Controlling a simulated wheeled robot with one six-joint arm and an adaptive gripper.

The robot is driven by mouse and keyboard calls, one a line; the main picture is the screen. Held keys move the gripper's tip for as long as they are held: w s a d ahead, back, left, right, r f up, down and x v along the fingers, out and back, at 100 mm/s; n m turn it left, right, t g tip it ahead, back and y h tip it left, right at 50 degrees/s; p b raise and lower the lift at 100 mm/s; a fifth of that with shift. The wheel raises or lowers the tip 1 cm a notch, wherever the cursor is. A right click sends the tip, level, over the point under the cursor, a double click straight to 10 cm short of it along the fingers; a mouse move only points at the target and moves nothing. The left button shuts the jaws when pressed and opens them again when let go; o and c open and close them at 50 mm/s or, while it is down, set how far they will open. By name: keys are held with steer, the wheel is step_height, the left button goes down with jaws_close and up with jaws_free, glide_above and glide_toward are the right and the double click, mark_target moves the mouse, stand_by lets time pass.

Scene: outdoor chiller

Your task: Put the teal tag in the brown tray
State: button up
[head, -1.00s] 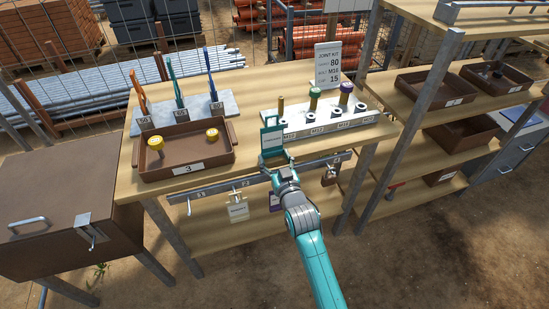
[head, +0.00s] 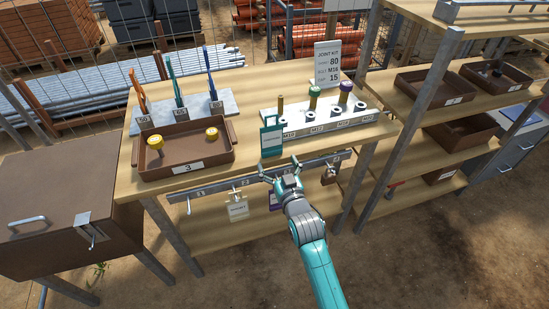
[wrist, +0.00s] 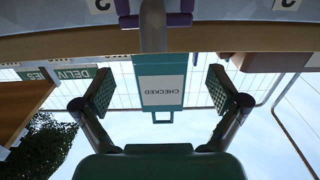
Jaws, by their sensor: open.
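The teal tag (head: 271,139) is upright with its loop at the top, in front of the white rack near the front edge of the table. I cannot tell what supports it. In the wrist view the tag (wrist: 160,82) appears upside down, with a label reading CHECKED. My gripper (head: 280,167) is open and empty, below the tag in the head view. In the wrist view its fingers (wrist: 166,92) stand apart to either side of the tag, not touching it. The brown tray (head: 187,168), marked 3, is on the table to the left and holds two yellow-topped pieces.
A metal rail (head: 220,186) with hanging tags, including a cream one (head: 237,209), runs along the table's front. The white rack (head: 325,117) holds several upright pegs. A grey rack (head: 225,104) with coloured tools stands behind the tray. Bare tabletop lies between tray and rack.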

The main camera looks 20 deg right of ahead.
steer(key=s, duration=0.9)
steer(key=shift+s, duration=0.1)
steer(key=s+f+g, duration=0.1)
steer(key=s+f, duration=0.2)
steer(key=s, duration=0.8)
steer(key=s+f+g, duration=0.1)
steer(key=s+f, duration=0.2)
steer(key=s, duration=0.8)
steer(key=s+r, duration=0.2)
steer(key=s, duration=0.7)
steer(key=s+r+g, duration=0.1)
steer(key=s+r, duration=0.1)
steer(key=s, duration=0.8)
steer(key=shift+r, duration=0.35)
steer(key=shift+s+r, duration=0.15)
steer(key=shift+s, duration=0.1)
steer(key=shift+c, duration=0.9)
steer(key=shift+s+r, duration=0.1)
steer(key=c, duration=1)
steer(key=shift+s, duration=0.1)
